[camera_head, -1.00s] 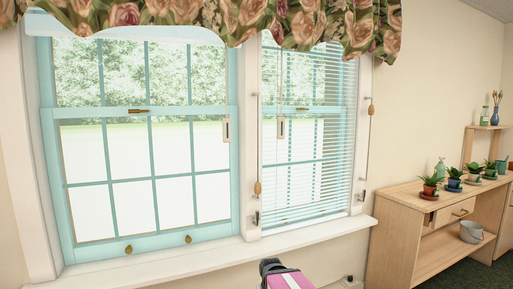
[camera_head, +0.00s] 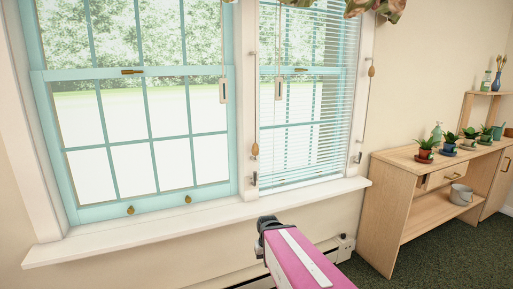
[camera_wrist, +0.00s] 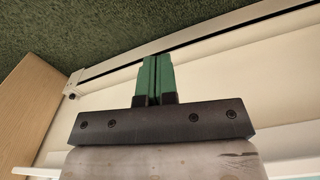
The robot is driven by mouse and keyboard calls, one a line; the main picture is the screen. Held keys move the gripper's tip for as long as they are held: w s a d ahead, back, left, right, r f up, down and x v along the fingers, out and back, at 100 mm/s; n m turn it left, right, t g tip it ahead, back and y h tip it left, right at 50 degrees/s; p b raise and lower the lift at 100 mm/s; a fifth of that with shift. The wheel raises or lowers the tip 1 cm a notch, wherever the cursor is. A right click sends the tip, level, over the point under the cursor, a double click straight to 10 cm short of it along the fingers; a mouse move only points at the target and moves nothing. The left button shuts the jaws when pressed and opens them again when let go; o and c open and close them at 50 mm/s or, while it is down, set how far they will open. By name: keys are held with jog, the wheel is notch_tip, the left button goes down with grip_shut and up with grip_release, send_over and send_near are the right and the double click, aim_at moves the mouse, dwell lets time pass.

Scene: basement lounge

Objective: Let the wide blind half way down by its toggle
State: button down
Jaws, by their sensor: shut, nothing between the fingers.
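The wide left window (camera_head: 140,100) shows bare panes; its blind is out of the head view. A small white rectangular toggle (camera_head: 223,91) hangs on a cord at this window's right edge. A similar white toggle (camera_head: 279,89) hangs over the narrower right window, whose slatted blind (camera_head: 325,110) is down. My arm rises from the bottom of the head view, its dark end just below the sill and well below both toggles; the fingers cannot be made out there. In the wrist view my gripper (camera_wrist: 156,62) has its green fingers together, empty, pointing toward the baseboard and carpet.
The white sill (camera_head: 200,222) juts out above my arm's end. Wooden cord pulls (camera_head: 255,149) and cleats hang beside the right window. A wooden cabinet (camera_head: 420,190) with potted plants stands at right. A baseboard heater (camera_wrist: 200,40) runs low along the wall.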

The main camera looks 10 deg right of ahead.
dwell(0.4)
jog(key=c, duration=1.3)
grip_release()
jog(key=shift+w, duration=0.1)
jog(key=o, duration=0.5)
jog(key=shift+w+r+y, duration=0.25)
jog(key=shift+w+y, duration=0.05)
jog(key=shift+o, duration=0.3)
jog(key=w+a+r+n+t+y, duration=0.1)
jog(key=w+r+n+t+y, duration=0.1)
jog(key=w+r+y, duration=0.2)
jog(key=w+r, duration=0.3)
jog(key=w, duration=0.1)
jog(key=shift+r+n+t+y, duration=0.25)
jog(key=shift+n+t+y, duration=0.05)
jog(key=shift+n+t, duration=0.1)
jog(key=n+t+y, duration=0.7)
jog(key=t+y, duration=0.1)
jog(key=t, duration=0.1)
send_near(258, 150)
jog(key=x, duration=1.1)
jog(key=shift+w+a, duration=0.15)
jog(key=shift+w, duration=0.2)
